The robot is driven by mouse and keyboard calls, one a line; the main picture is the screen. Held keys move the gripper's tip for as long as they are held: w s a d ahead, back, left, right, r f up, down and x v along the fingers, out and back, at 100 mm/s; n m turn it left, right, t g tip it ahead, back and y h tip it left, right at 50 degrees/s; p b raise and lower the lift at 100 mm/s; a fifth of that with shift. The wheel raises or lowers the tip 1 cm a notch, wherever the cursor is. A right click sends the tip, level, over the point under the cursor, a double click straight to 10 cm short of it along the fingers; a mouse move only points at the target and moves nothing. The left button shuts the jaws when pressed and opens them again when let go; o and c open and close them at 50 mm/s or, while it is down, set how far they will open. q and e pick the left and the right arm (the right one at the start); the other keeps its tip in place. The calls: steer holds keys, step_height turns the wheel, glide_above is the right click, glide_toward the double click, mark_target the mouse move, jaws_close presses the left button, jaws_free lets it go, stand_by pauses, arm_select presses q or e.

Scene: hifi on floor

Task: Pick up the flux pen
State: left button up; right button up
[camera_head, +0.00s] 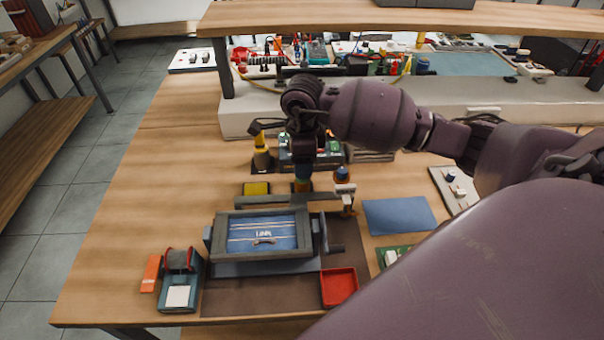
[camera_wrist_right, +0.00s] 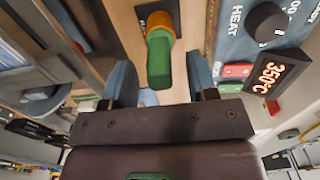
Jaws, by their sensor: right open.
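An upright item with a green top and an orange-yellow collar, which seems to be the flux pen (camera_wrist_right: 158,62), stands on a small dark labelled base in the right wrist view. In the head view it shows partly under my gripper as a small coloured piece (camera_head: 302,172). My right gripper (camera_head: 304,152) points down over it. In the wrist view its two fingers (camera_wrist_right: 161,82) are apart, one on each side of the green top, with gaps visible. The gripper hides much of the pen in the head view. My left gripper is not in view.
A yellow-tipped bottle (camera_head: 261,152) stands left of the gripper. A framed screen-printing-like fixture (camera_head: 262,232) sits in front, with a red tray (camera_head: 339,287) and a blue mat (camera_head: 398,215) nearby. In the wrist view, a heat station with a 350°C display (camera_wrist_right: 272,72) is close at right.

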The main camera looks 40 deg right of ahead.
step_height(320, 180, down, 2)
steer(key=shift+f, duration=0.1)
steer(key=c, duration=0.9)
arm_select(q)
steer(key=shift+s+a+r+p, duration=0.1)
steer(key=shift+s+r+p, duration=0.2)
steer(key=shift+p, duration=0.3)
arm_select(e)
step_height(320, 180, up, 20)
steer(key=shift+r, duration=0.15)
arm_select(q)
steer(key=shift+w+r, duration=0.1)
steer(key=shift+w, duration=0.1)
